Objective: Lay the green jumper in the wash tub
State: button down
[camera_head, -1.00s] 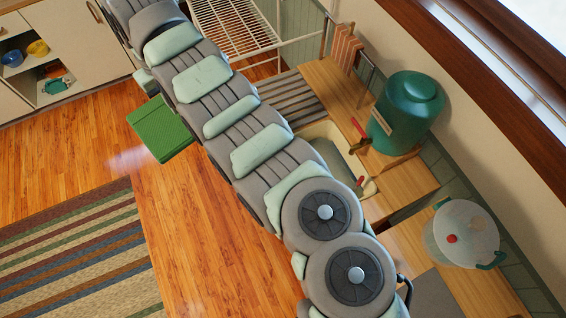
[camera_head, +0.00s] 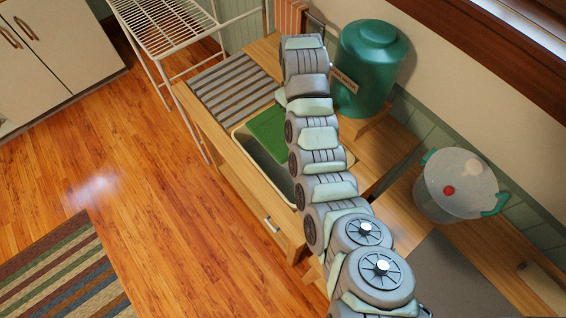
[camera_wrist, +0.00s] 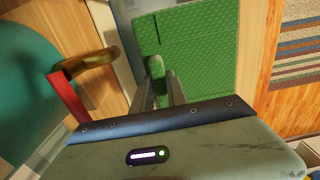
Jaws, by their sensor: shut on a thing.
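The green jumper (camera_head: 268,131) is a flat, folded, knitted piece held over the far part of the wash tub. It also fills the upper middle of the wrist view (camera_wrist: 195,50). The wash tub (camera_head: 266,168) is a basin with a pale rim set in the wooden counter; the jumper and my arm cover part of it. My gripper (camera_wrist: 158,80) is shut on the near edge of the jumper in the wrist view. In the head view my arm hides the gripper. I cannot tell whether the jumper touches the tub.
A green barrel (camera_head: 372,62) stands just right of my arm. A brass tap (camera_wrist: 85,70) with a red handle (camera_wrist: 68,97) is close left of my gripper. A clear lidded pot (camera_head: 452,190) stands at the right.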

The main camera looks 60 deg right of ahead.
notch_tip(320, 180, down, 17)
jog(key=b, duration=0.3)
jog(key=shift+s+r, duration=0.1)
jog(key=shift+f+b, duration=0.85)
jog(key=shift+f, duration=0.85)
jog(key=shift+f, duration=0.2)
jog(key=c, duration=1.3)
grip_release()
jog(key=shift+r, duration=0.1)
jog(key=shift+d+r, duration=0.1)
jog(key=shift+r, duration=0.4)
jog(key=shift+r+p, duration=1.05)
jog(key=shift+r, duration=4.55)
jog(key=shift+r, duration=0.1)
